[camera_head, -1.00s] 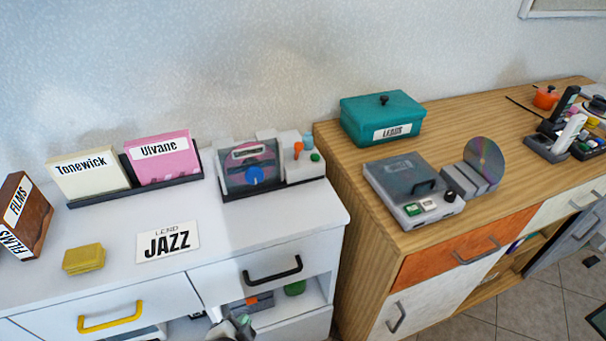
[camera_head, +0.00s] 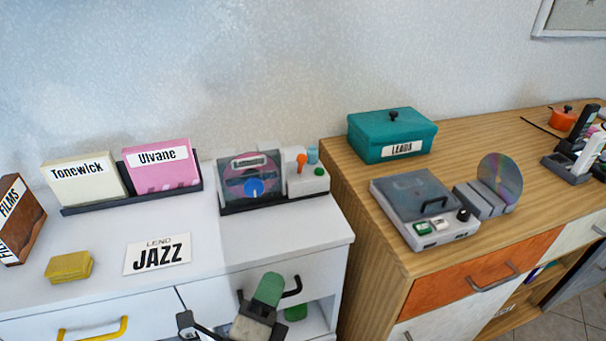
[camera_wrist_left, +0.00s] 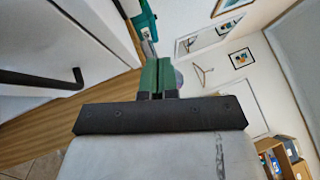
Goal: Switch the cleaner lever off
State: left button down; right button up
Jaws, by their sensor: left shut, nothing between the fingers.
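The disc cleaner (camera_head: 236,201) stands at the back right of the white cabinet. It holds a disc with a blue knob (camera_head: 254,187) in front. Its orange lever (camera_head: 301,161) stands upright on the grey block at the right, beside a green button (camera_head: 319,171). My left gripper (camera_head: 268,289), with green fingers, is in front of the cabinet's drawer, below and nearer than the cleaner. It is shut and empty. Its fingers (camera_wrist_left: 155,76) are together in the left wrist view, where the cleaner's lever cannot be made out. My right gripper is not in view.
A black drawer handle (camera_head: 291,287) is behind my left gripper. A JAZZ card (camera_head: 158,254) and yellow block (camera_head: 69,266) lie on the white top. A disc player (camera_head: 424,205) and teal box (camera_head: 392,136) stand on the wooden cabinet. The white top before the cleaner is clear.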

pick_arm(q)
jog(key=p, duration=0.2)
send_near(300, 164)
jog(key=d, duration=0.1)
jog(key=w+d, duration=0.1)
jog(key=d, duration=0.1)
jog(key=w+d+r, duration=0.1)
jog(key=d, duration=0.1)
jog(key=shift+d, duration=0.25)
jog(key=w, duration=0.2)
jog(key=w+a+r, duration=0.1)
jog(key=shift+w, duration=0.2)
jog(key=shift+w+a+r+p, duration=0.1)
jog(key=shift+w+a+p, duration=0.15)
jog(key=shift+w, duration=0.25)
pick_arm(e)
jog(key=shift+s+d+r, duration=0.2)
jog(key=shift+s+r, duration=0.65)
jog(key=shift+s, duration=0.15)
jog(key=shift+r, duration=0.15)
